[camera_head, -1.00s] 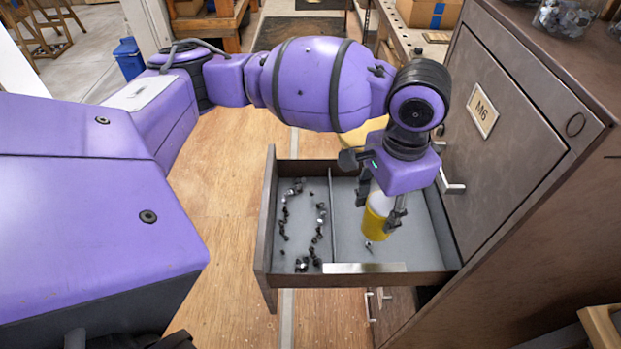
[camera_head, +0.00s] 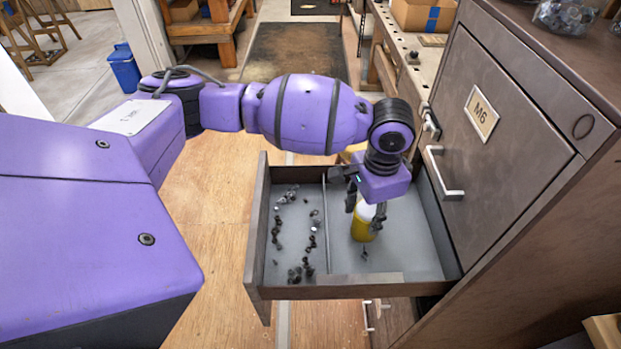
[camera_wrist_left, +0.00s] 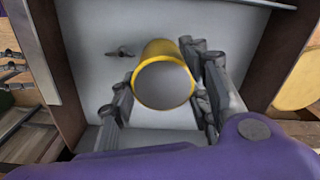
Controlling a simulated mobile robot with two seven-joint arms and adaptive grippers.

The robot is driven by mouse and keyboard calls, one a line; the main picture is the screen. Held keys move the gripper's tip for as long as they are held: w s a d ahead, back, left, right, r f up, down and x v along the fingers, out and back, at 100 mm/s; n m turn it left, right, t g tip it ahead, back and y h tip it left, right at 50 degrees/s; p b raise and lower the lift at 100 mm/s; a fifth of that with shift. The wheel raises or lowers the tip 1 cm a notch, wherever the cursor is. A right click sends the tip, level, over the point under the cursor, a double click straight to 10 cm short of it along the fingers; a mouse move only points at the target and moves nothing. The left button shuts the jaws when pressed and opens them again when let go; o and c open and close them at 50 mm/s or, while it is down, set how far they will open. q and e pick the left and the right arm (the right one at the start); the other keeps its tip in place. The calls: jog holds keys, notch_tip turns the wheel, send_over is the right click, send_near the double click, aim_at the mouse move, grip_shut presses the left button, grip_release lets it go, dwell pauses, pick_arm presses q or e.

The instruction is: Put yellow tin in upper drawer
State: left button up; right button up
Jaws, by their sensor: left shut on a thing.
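The yellow tin (camera_head: 361,228), with a pale lid, is inside the right compartment of the open upper drawer (camera_head: 340,290). My left gripper (camera_head: 365,212) points down into that compartment and is shut on the tin. In the left wrist view the tin (camera_wrist_left: 163,78) sits between the two fingers, its round grey lid facing the camera and the drawer floor behind it. I cannot tell whether the tin's base touches the floor. My right gripper does not show.
A thin divider (camera_head: 327,230) splits the drawer; several dark bolts and nuts (camera_head: 295,235) lie in the left compartment. A small screw (camera_head: 364,254) lies by the tin. The cabinet (camera_head: 500,150) marked M6 stands at right. The drawer floor right of the tin is clear.

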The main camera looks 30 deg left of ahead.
pick_arm(q)
jog(key=o, duration=1.4)
notch_tip(320, 180, up, 12)
jog(key=p, duration=0.1)
jog(key=shift+r, duration=0.15)
